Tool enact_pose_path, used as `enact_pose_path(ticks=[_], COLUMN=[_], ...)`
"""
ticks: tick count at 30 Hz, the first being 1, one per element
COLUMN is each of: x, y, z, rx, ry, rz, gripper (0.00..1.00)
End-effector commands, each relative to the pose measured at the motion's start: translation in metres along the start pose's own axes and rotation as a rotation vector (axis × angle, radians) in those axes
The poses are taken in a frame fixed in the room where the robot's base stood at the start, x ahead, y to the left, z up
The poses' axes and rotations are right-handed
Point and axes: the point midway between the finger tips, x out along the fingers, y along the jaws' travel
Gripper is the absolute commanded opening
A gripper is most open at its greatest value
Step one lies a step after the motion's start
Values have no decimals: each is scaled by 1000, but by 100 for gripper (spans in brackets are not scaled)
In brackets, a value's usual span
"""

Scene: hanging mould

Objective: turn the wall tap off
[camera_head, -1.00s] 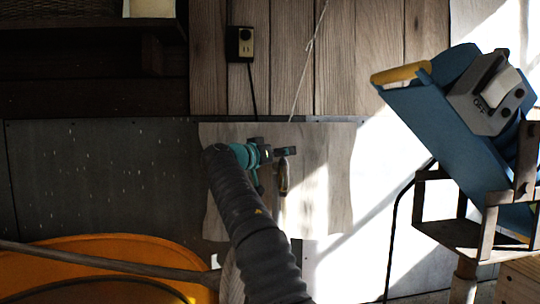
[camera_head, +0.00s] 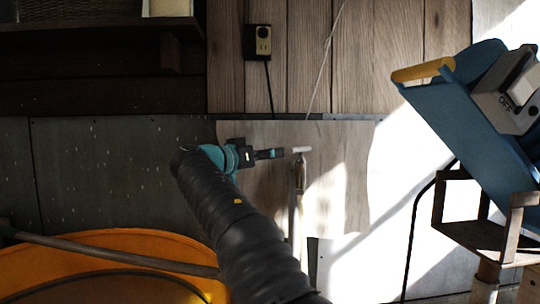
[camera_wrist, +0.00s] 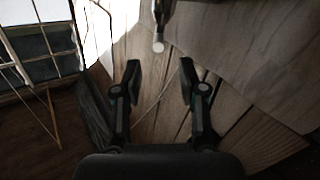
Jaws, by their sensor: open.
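The wall tap (camera_head: 300,178) is upright against the pale board, with a short light handle (camera_head: 301,149) lying crosswise on top. A pale hose or pipe runs down below it. My gripper (camera_head: 279,154) is just left of the handle, at about its height, with a narrow gap showing between them. In the wrist view, the two fingers of my gripper (camera_wrist: 160,68) are spread apart with nothing between them. Part of the tap, with a round light end (camera_wrist: 158,46), shows just beyond the fingertips, near the middle. Whether any finger touches it cannot be told.
A blue chute-like machine (camera_head: 455,120) stands on a wooden frame at right. An orange tub (camera_head: 130,245) with a long handle across it is at lower left. A socket (camera_head: 263,40) with a cord is on the planks above. A shelf (camera_head: 90,35) is at upper left.

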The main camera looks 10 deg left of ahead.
Motion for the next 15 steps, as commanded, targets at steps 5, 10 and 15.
enact_pose_path(ticks=[5, 10, 15], x=[0, 22, 55], y=[0, 31, 121], z=[0, -4, -19], rx=[0, 35, 127], ry=[0, -1, -33], rz=[0, 41, 101], gripper=[34, 0, 0])
